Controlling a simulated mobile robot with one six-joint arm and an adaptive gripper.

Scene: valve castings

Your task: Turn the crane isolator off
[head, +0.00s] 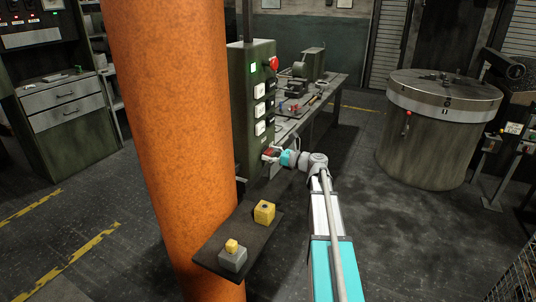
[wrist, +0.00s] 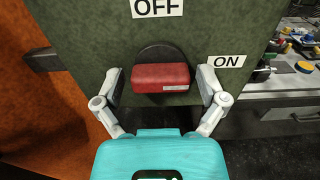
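The crane isolator has a red handle (wrist: 160,77) on a dark round plate (wrist: 160,53), set in a dark green panel. The handle lies horizontal, its right end towards the ON label (wrist: 227,61); the OFF label (wrist: 157,8) is above it. In the head view the handle (head: 270,152) is low on the green cabinet (head: 248,120), partly hidden by my gripper (head: 279,156). In the wrist view my gripper (wrist: 160,88) is open, one finger beyond each end of the handle. Small gaps show between the fingers and the handle.
An orange column (head: 170,130) stands left of the cabinet. A workbench (head: 310,105) with parts stands behind, and a large drum (head: 440,130) to the right. Open floor lies between the bench and drum.

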